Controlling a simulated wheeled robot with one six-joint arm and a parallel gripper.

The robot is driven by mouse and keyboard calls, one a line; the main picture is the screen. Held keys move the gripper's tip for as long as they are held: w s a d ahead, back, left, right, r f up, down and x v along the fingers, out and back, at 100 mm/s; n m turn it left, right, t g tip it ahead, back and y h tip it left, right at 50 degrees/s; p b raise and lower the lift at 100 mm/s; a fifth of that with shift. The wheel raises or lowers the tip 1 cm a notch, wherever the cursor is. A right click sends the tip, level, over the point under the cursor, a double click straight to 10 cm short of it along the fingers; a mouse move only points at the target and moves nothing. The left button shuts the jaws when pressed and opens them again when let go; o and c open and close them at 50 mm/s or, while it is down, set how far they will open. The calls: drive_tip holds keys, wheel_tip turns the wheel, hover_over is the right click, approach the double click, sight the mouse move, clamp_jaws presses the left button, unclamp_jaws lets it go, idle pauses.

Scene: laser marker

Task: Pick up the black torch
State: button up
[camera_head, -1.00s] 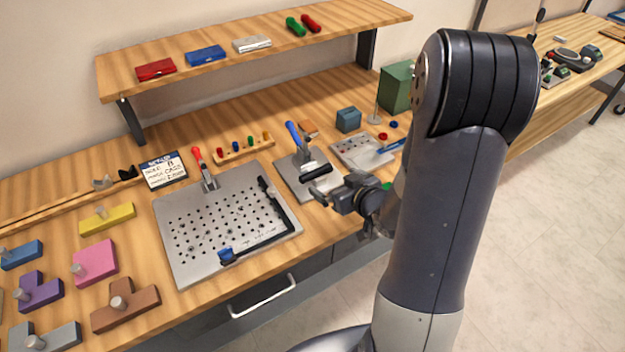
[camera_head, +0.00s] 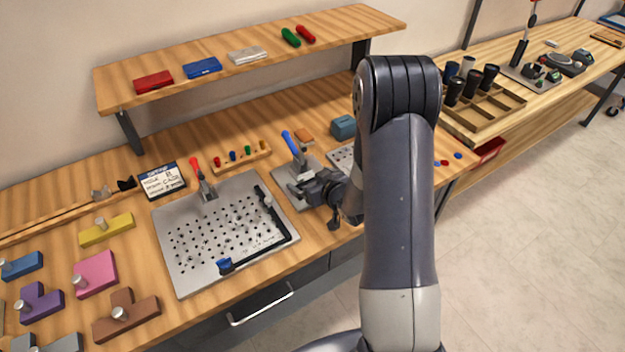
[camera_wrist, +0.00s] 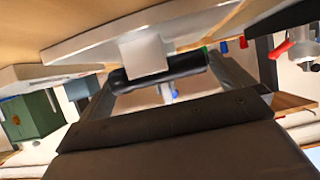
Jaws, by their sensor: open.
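The black torch (camera_wrist: 185,66) lies as a dark cylinder across the wrist view, with a pale block (camera_wrist: 143,54) over its middle. My gripper (camera_wrist: 163,82) is open, one finger towards each end of the torch. I cannot tell whether the fingers touch it. In the head view my gripper (camera_head: 302,188) is over the small grey fixture plate (camera_head: 283,175) with the blue-handled clamp (camera_head: 293,145). There the gripper hides the torch.
A large perforated plate (camera_head: 205,240) with a red-handled clamp (camera_head: 199,175) lies left of my gripper. Coloured blocks, including a pink one (camera_head: 96,272), lie further left. A shelf (camera_head: 230,75) overhangs the back. A compartment tray (camera_head: 490,110) with dark cylinders is on the right bench.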

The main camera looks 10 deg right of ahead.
drive_tip(key=shift+w, duration=0.1)
drive_tip(key=c, duration=0.8)
